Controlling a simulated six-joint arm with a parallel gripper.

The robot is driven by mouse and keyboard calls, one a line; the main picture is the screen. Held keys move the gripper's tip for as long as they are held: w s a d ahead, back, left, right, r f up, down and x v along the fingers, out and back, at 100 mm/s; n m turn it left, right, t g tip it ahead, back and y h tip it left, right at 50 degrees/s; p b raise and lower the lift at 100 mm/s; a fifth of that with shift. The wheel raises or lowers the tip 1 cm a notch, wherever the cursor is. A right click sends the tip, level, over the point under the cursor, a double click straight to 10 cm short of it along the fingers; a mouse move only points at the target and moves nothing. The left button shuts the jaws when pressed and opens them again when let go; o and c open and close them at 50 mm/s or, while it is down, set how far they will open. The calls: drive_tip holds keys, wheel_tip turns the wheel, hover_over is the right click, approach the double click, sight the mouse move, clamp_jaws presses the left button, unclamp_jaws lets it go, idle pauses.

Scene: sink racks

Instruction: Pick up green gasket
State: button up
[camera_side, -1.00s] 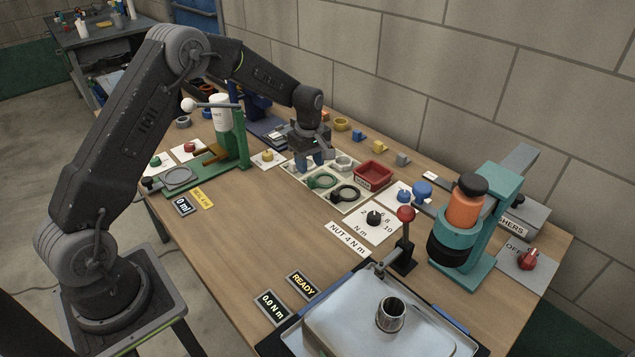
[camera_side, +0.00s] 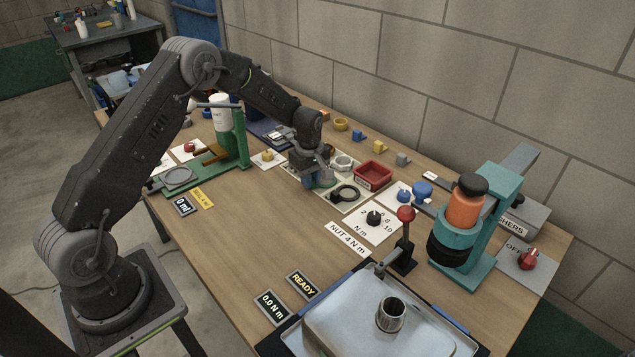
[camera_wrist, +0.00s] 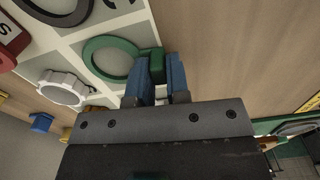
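The green gasket is a flat ring with a block-like tab. In the wrist view the green gasket (camera_wrist: 112,58) lies in a pale compartment of the tray, with its tab pointing toward my gripper. My gripper (camera_wrist: 159,70) has two blue fingers, one on each side of the tab, with the tab filling most of the gap. I cannot tell whether they press on it. In the side view my gripper (camera_side: 318,180) is low over the tray and hides most of the gasket.
The pale tray (camera_side: 325,202) also holds a black ring (camera_side: 345,193) and a white ring (camera_side: 343,162). A red bin (camera_side: 372,174) stands beside them. A dial card (camera_side: 372,230) lies to the right.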

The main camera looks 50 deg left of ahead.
clamp_jaws()
